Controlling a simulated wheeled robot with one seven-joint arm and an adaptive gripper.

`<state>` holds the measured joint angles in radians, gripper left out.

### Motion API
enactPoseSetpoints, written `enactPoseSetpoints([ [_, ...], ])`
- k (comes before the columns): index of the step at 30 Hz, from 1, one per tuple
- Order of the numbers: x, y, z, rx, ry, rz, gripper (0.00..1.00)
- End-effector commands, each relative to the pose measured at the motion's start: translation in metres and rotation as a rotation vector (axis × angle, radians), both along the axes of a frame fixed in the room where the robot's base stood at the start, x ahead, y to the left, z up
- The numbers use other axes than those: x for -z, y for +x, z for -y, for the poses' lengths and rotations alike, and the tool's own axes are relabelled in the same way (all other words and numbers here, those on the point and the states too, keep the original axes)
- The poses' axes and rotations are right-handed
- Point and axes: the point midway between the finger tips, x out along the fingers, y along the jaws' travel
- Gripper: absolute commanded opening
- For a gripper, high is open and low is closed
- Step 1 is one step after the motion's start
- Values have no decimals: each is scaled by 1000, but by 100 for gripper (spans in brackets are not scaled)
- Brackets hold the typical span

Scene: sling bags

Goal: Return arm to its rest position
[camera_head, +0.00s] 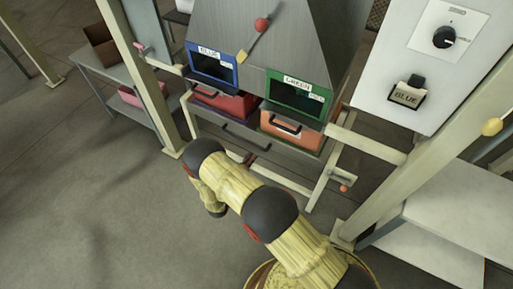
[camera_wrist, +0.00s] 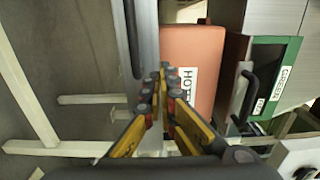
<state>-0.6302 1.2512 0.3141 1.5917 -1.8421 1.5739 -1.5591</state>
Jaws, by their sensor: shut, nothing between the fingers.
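My gripper (camera_wrist: 164,72) shows in the wrist view with its yellow and black fingers brought together and nothing between them. In that view the fingertips lie in front of an orange box (camera_wrist: 200,57) with a white label reading "HO" and the rest hidden. In the head view my arm, wrapped in a yellowish cover with dark joints, reaches from the bottom right toward the cabinet (camera_head: 302,38). It is bent at the elbow, and the gripper's fingers cannot be made out there.
The cabinet has a blue-framed window (camera_head: 211,68) and a green-framed window (camera_head: 296,97). Below them are a red drawer (camera_head: 225,103) and an orange drawer (camera_head: 290,128). Pale posts and bars stand around it. A white panel (camera_head: 432,55) with a knob is at right. Open floor lies left.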

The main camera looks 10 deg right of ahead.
Motion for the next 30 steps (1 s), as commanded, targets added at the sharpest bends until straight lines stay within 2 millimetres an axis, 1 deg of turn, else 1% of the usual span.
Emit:
enactPoseSetpoints([
  [1, -1, -6, -6, -2, -1, -1, 0],
  [6, 0, -16, -14, -1, 0, 0, 0],
  [16, 1, -19, -15, 1, 7, 6, 0],
  [20, 4, -19, -15, 2, 79, 46, 0],
  [23, 13, -28, -5, 52, 187, 93, 0],
  [27, 30, -65, 29, 198, 325, 158, 0],
  [29, 33, -82, 42, 264, 373, 191, 0],
  [30, 31, -93, 49, 314, 412, 224, 0],
])
